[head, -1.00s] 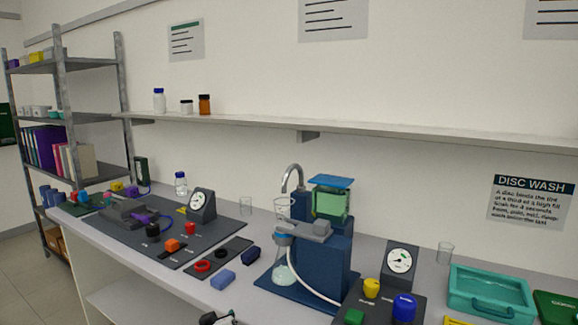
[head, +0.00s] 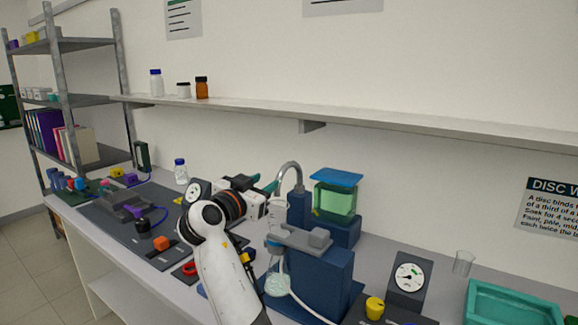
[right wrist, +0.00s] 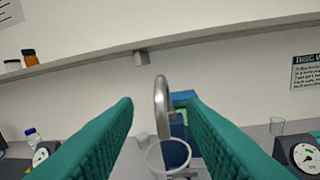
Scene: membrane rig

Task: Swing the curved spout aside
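The curved spout (head: 289,166) is a grey metal hook rising from the blue rig (head: 322,275). It arches over a clear funnel (head: 278,212). My right gripper (head: 266,185) has teal fingers and is just left of the spout's downturned end. In the right wrist view the gripper (right wrist: 160,104) is open. The spout (right wrist: 162,108) shows in the gap between its fingertips, with no clear contact. The clear funnel (right wrist: 168,156) shows below the spout. My left gripper is not in view.
A green-filled tank with a blue lid (head: 336,198) stands behind the spout. A clear flask (head: 277,282) sits under the funnel. A gauge (head: 409,277) and a teal tray (head: 512,305) are to the right. A wall shelf (head: 360,128) runs above.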

